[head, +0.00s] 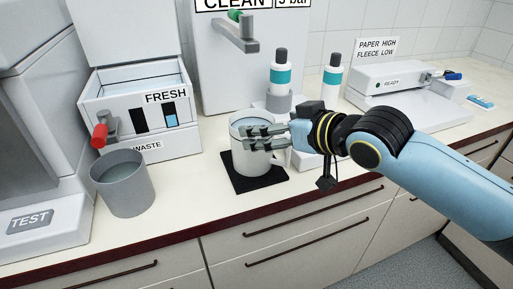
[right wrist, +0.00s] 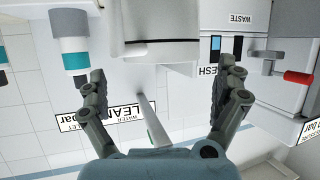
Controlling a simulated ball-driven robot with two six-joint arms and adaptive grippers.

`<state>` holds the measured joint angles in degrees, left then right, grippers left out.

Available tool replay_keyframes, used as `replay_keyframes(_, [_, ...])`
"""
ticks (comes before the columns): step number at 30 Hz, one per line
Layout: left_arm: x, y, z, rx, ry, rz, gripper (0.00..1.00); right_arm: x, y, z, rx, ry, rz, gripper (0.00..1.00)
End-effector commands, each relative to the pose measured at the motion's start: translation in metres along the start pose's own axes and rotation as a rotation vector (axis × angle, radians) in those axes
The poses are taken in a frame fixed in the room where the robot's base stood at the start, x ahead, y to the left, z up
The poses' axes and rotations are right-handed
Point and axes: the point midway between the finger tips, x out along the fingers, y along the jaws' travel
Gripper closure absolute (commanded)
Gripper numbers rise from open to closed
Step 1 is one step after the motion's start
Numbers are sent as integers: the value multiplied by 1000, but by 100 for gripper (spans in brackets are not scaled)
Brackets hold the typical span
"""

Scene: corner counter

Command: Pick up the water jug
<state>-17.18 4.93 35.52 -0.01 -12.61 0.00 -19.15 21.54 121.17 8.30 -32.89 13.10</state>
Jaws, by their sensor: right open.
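The water jug (head: 246,163) is a white, open-topped vessel with bluish water inside, standing upright on a black mat (head: 262,185) on the counter. My right gripper (head: 262,137) comes in from the right and overlaps the jug's upper right side in the head view. In the right wrist view the jug's white wall (right wrist: 163,25) with a dark band is at the top, beyond the spread fingertips of the right gripper (right wrist: 168,85). The gap between the fingers is empty. I cannot tell whether a finger touches the jug. The gripper hides part of the jug's right side. My left gripper is out of view.
A grey bucket (head: 122,190) stands left of the jug, by the FRESH/WASTE unit (head: 148,108). The CLEAN dispenser (head: 215,75) is behind. Two teal-banded bottles (head: 280,78) stand behind the gripper, with a white device (head: 400,95) at the right. The counter's front edge is close.

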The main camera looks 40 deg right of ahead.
Motion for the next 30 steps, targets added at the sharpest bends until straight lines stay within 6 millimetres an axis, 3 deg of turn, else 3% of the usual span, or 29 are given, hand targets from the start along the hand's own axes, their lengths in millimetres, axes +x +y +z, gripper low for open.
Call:
replay_keyframes(13, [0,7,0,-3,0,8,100,54,-2,-3,1,0,0,0])
replay_keyframes(21, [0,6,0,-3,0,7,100,59,-3,-2,0,0,0,0])
replay_keyframes(30, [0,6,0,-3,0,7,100,59,-3,-2,-1,-1,0,37])
